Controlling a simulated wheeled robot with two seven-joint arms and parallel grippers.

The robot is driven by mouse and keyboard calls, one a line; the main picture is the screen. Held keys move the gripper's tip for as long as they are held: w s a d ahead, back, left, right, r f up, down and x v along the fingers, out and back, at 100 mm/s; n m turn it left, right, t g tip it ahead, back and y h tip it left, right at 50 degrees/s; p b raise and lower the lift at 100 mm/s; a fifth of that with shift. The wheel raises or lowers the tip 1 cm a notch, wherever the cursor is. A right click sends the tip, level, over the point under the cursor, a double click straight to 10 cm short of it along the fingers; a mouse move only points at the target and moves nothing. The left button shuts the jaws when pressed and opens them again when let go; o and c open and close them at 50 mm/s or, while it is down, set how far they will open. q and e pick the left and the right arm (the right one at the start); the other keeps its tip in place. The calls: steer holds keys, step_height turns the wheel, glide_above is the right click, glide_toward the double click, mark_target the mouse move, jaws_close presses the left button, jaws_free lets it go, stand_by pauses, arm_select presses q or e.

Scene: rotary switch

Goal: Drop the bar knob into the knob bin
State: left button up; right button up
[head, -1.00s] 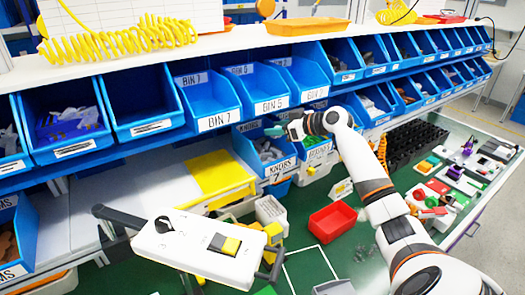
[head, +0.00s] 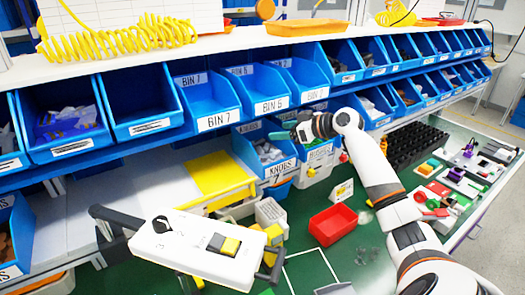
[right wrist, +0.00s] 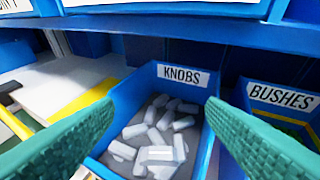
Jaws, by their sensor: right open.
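The knob bin (head: 281,168) is a blue bin labelled KNOBS in the lower row in the head view. In the right wrist view the knob bin (right wrist: 182,74) holds several pale grey bar-shaped knobs (right wrist: 157,127). I cannot tell whether the task's bar knob is among them. My right gripper (head: 284,128) is over the bin. Its two green fingers (right wrist: 148,130) are spread wide, with nothing held between them. A white switch box (head: 200,245) carries a small black knob (head: 161,224) and a yellow-black rocker. My left gripper is not in view.
A BUSHES bin (right wrist: 285,97) is directly right of the knob bin. Larger blue bins (head: 217,121) stand in a row above. A red tray (head: 333,224) sits on the green bench top. A black grid rack (head: 415,146) and small parts are farther right.

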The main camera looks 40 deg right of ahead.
steer(key=b+v, duration=0.3)
steer(key=v, duration=0.6)
steer(key=shift+s+b, duration=0.2)
steer(key=shift+b, duration=0.1)
steer(key=shift+d, duration=0.1)
